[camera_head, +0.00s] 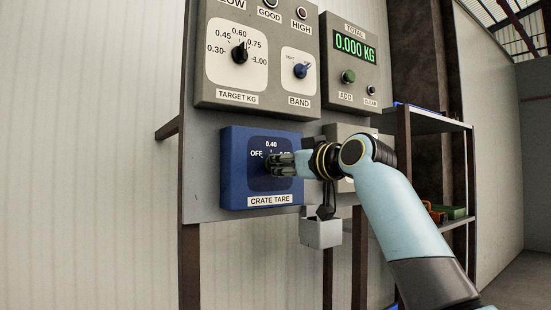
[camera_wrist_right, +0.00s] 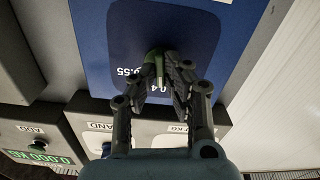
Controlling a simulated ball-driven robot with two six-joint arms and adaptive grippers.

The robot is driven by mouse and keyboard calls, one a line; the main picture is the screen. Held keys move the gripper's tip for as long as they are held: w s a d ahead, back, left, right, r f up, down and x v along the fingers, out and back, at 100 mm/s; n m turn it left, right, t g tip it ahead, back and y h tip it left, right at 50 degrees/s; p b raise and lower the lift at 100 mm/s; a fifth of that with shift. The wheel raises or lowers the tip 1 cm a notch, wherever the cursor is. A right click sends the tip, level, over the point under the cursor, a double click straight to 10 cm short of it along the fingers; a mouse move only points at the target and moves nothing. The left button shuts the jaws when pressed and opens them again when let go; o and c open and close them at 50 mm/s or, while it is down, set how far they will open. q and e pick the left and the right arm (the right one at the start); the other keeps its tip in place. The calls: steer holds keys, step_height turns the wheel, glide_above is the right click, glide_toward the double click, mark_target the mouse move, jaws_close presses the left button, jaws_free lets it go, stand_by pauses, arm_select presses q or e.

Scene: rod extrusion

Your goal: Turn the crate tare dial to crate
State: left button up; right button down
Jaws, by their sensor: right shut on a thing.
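The blue crate tare box (camera_head: 231,185) hangs on the grey panel, with a CRATE TARE label (camera_head: 270,200) below its dark dial face. The marks OFF and 0.40 show; a third mark is partly covered by my gripper. My right gripper (camera_head: 271,163) is shut on the dial's knob, reaching in from the right. In the right wrist view the gripper (camera_wrist_right: 160,66) has its fingers closed around the greenish knob (camera_wrist_right: 154,56), and 0.55 shows beside it. The knob's pointer is hidden, so I cannot tell its setting. My left gripper is in neither view.
Above is a grey box with the TARGET KG dial (camera_head: 239,53) and the blue BAND knob (camera_head: 301,71). A TOTAL display (camera_head: 355,48) reads 0.000 KG, with a green ADD button (camera_head: 348,76). Another grey box sits behind my right arm. A shelf (camera_head: 455,222) stands at right.

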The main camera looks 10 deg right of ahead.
steer(key=shift+f, duration=0.1)
steer(key=shift+m+p, duration=0.6)
steer(key=shift+p, duration=0.15)
steer(key=c, duration=1.3)
jaws_free()
